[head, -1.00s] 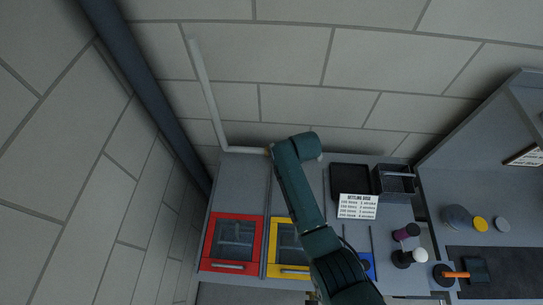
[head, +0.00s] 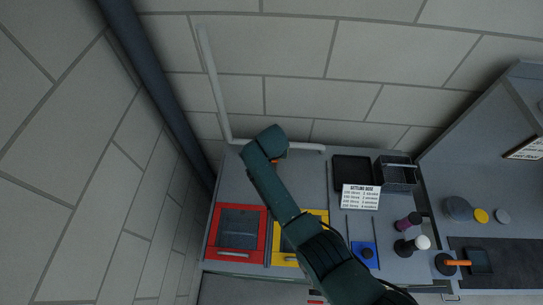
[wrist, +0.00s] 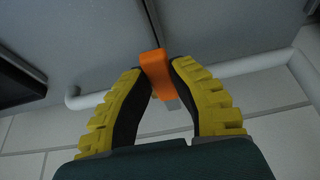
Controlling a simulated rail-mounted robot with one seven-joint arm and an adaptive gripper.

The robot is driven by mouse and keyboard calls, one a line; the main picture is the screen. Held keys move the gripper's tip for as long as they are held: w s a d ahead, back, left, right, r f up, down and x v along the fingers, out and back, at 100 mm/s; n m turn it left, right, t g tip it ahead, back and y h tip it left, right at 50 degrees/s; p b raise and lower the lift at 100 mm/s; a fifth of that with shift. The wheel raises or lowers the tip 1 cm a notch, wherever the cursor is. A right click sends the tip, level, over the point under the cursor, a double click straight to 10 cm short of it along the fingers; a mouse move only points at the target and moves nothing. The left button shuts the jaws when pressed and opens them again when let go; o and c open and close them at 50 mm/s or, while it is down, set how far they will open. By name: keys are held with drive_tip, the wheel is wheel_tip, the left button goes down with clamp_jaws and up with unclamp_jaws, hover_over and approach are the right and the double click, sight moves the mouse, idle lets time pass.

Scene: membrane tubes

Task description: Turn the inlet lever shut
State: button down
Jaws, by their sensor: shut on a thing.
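My gripper (wrist: 156,72) shows in the wrist view with two yellow ribbed fingers with dark inner pads. It is shut on an orange lever (wrist: 154,75), which sits between the fingertips beside the white pipe. In the head view my green arm reaches to the pipe's foot at the wall and hides the fingers. A small orange piece of the lever (head: 283,157) shows just right of the arm's end.
The white pipe (head: 213,80) runs down the wall and bends right along the grey bench's back edge. A red-framed window (head: 236,256) and yellow-framed window (head: 318,213) lie in front. A black tray (head: 352,170) and wire basket (head: 398,172) stand to the right.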

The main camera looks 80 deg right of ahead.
drive_tip(key=shift+a+f, duration=0.1)
drive_tip(key=shift+f, duration=0.15)
drive_tip(key=c, duration=0.9)
unclamp_jaws()
drive_tip(key=shift+r, duration=0.1)
drive_tip(key=shift+r, duration=0.15)
drive_tip(key=shift+r, duration=0.3)
drive_tip(key=v, duration=1.1)
drive_tip(key=shift+a+r, duration=0.1)
